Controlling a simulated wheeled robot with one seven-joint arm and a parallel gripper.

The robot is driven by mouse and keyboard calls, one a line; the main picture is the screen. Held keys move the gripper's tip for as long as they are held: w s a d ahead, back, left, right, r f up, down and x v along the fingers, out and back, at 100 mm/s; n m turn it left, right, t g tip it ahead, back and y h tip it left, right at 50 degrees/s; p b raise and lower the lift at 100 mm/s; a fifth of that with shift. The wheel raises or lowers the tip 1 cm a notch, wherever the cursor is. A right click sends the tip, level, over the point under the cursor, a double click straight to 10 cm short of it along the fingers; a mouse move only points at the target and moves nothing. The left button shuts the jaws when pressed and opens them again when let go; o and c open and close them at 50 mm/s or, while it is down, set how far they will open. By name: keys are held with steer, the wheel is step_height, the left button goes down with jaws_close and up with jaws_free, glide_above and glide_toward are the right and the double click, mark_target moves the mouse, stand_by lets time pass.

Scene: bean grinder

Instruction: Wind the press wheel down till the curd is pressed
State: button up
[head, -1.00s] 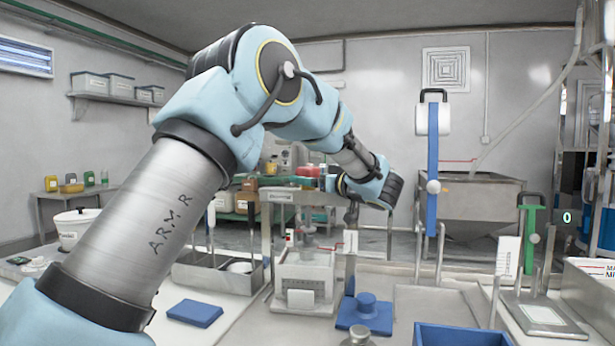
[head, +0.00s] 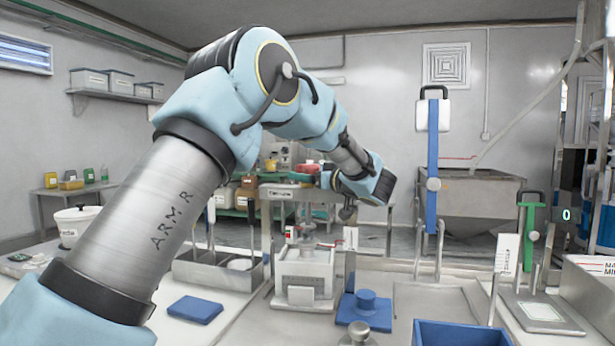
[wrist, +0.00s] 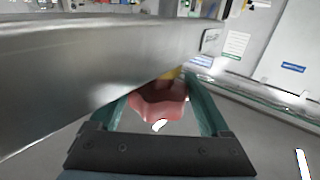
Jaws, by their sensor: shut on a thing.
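The curd press stands at the middle of the head view, with a grey crossbeam (head: 277,193) bearing a label. Below it is a white box-shaped mould (head: 304,268) with a small metal piece above it. The curd inside cannot be made out. A red grip (wrist: 160,104), seemingly part of the press wheel, sits between my gripper's teal fingers in the wrist view. My gripper (wrist: 163,95) is shut on it. In the head view my wrist hangs just right of the beam, and the wheel is mostly hidden.
A blue tray (head: 462,335) stands at the front, and a blue pad (head: 195,310) at the left. A tall blue lever (head: 433,180) rises on the right. A large grey bar crosses the wrist view.

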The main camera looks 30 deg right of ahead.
steer(key=shift+c, duration=1.2)
steer(key=m+h+b, duration=0.1)
steer(key=m+h, duration=0.1)
steer(key=h, duration=0.2)
steer(key=shift+a+m, duration=0.15)
steer(key=shift+m, duration=0.15)
steer(key=m+h+b, duration=0.1)
steer(key=h, duration=0.1)
steer(key=shift+m+h, duration=0.4)
steer(key=shift+d+m+h+b, duration=0.2)
steer(key=shift+m+h+b, duration=0.3)
steer(key=shift+h, duration=0.4)
steer(key=shift+r, duration=0.1)
steer(key=o, duration=1.2)
